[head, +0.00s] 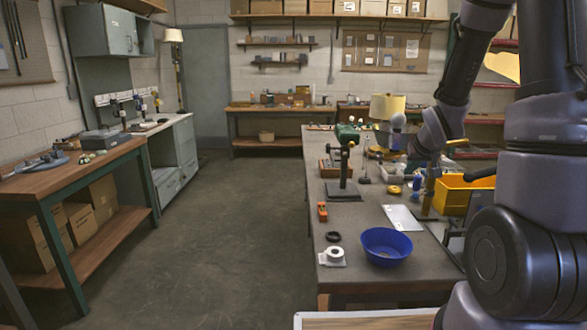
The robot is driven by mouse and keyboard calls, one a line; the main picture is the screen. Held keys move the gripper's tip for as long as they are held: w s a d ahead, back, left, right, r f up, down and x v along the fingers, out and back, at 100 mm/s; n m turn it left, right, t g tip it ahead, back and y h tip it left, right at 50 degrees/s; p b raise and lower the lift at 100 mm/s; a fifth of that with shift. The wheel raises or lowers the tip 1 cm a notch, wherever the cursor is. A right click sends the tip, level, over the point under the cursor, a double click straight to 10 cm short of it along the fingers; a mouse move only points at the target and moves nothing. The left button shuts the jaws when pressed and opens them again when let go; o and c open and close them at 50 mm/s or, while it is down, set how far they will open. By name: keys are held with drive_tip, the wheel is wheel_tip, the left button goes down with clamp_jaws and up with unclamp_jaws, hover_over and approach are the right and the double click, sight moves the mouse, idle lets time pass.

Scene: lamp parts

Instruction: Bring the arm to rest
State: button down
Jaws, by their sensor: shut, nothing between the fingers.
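My arm rises at the right of the head view and bends down over the far part of the workbench (345,275). My gripper (416,166) is at its lower end, small and dark against the clutter, shut with nothing in it. A lamp with a cream shade (387,106) stands just left of my wrist; its lower part is partly hidden. I cannot tell the exact gap between lamp and wrist.
A wooden table (75,168) stands at left. The floor between (215,235) is clear.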

drive_tip(key=s+a+r+m, duration=0.2)
drive_tip(key=s+a+r, duration=0.2)
drive_tip(key=s+r, duration=0.9)
drive_tip(key=s+a+r+y, duration=0.1)
drive_tip(key=s+a+r, duration=0.2)
drive_tip(key=s, duration=0.3)
drive_tip(key=s+a+r+m+g+y, duration=0.1)
drive_tip(key=s+a+r, duration=0.2)
drive_tip(key=s+r, duration=0.2)
drive_tip(key=shift+s+r+y, duration=0.2)
drive_tip(key=shift+s+y, duration=0.1)
drive_tip(key=shift+s, duration=0.6)
